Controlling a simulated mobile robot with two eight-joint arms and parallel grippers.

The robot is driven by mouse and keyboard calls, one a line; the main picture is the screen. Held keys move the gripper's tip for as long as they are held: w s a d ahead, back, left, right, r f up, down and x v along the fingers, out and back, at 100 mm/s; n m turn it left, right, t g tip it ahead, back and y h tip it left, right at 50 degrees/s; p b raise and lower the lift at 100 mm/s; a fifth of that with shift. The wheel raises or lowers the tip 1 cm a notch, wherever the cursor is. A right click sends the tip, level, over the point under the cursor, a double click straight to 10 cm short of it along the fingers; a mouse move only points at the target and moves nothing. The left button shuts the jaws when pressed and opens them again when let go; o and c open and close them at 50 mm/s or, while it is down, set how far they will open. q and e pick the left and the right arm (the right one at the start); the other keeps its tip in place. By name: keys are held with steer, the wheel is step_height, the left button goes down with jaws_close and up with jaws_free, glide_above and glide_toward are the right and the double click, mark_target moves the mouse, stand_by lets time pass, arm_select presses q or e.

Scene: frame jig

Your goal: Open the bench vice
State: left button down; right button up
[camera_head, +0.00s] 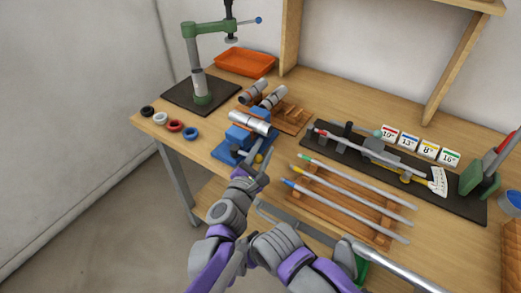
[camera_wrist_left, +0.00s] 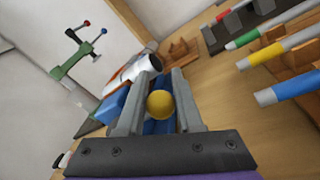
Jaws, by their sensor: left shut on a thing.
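The blue bench vice (camera_head: 231,149) stands near the front left edge of the bench. A silver tube (camera_head: 250,122) lies across its top, at the jaws; how far apart the jaws are is hard to tell. A yellow ball knob (camera_head: 259,158) is on its near side. My left gripper (camera_head: 263,176) is at this knob. In the left wrist view the yellow knob (camera_wrist_left: 160,104) shows between the fingers of the left gripper (camera_wrist_left: 158,108), which is shut on it. The blue vice body (camera_wrist_left: 112,106) is behind the fingers.
Right of the vice, a wooden rack (camera_head: 330,205) holds several colour-tipped rods. A green press (camera_head: 195,65) stands behind left, and several rings (camera_head: 175,126) lie at the left edge. An orange tray (camera_head: 245,63) is at the back. A wooden block holder (camera_head: 292,116) is behind the vice.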

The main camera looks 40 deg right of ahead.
arm_select(q)
steer(key=shift+f, duration=0.1)
steer(key=c, duration=0.6)
jaws_free()
steer(key=shift+d, duration=0.1)
steer(key=v, duration=1.1)
steer(key=shift+w, duration=0.1)
